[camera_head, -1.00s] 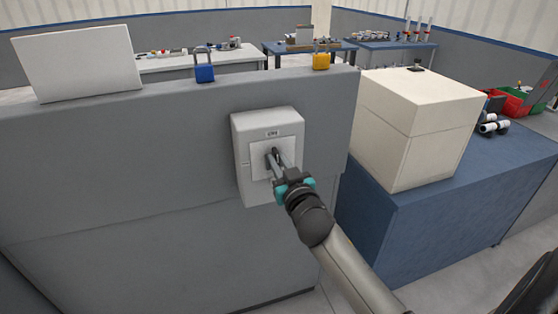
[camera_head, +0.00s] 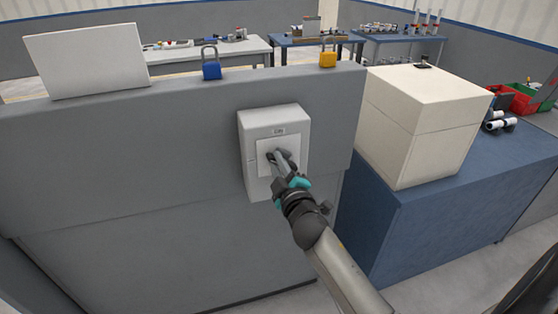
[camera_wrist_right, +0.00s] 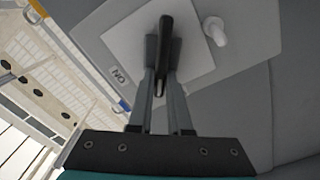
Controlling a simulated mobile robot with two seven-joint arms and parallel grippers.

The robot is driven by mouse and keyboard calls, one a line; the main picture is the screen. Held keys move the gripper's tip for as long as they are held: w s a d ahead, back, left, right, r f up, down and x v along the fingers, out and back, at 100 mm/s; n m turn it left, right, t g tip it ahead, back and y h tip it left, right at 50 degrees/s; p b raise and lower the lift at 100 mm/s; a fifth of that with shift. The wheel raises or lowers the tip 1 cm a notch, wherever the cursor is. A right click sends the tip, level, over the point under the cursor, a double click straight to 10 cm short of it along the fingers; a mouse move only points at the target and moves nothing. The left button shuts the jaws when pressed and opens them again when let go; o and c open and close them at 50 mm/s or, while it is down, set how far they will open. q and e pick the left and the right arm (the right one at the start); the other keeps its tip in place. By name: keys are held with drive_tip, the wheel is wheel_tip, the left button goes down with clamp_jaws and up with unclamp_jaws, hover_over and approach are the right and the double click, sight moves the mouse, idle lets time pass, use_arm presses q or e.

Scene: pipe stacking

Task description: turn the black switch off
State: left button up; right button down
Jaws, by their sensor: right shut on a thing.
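A light grey switch box (camera_head: 258,128) is mounted on the face of the grey wall panel. The black switch (camera_wrist_right: 166,36) is at the centre of the box's pale plate (camera_wrist_right: 130,40), and the right wrist view shows an "ON" label (camera_wrist_right: 119,75) beside it. My right gripper (camera_head: 281,158) reaches the plate from the lower right. In the wrist view (camera_wrist_right: 161,52) its two fingers are closed around the black switch. The fingers partly hide the switch in the head view. My left gripper is not in view.
A blue padlock (camera_head: 211,69) and a yellow padlock (camera_head: 328,58) stand on the panel's top edge, with a white board (camera_head: 87,60) at left. A cream box (camera_head: 420,125) sits on a blue bench (camera_head: 470,195) to the right. A pale knob (camera_wrist_right: 215,32) protrudes beside the plate.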

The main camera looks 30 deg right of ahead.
drive_tip(key=shift+a+f+n, duration=0.1)
drive_tip(key=shift+f+n, duration=0.15)
drive_tip(key=shift+n, duration=0.9)
drive_tip(key=shift+a+f+n, duration=0.1)
drive_tip(key=shift+f+n, duration=0.1)
drive_tip(key=shift+n, duration=1)
drive_tip(key=shift+f+n, duration=0.25)
drive_tip(key=shift+n, duration=0.9)
drive_tip(key=c, duration=0.8)
unclamp_jaws()
drive_tip(key=shift+c, duration=0.2)
drive_tip(key=b+v, duration=0.1)
drive_tip(key=v, duration=1.4)
drive_tip(key=shift+b, duration=0.3)
drive_tip(key=shift+s, duration=0.1)
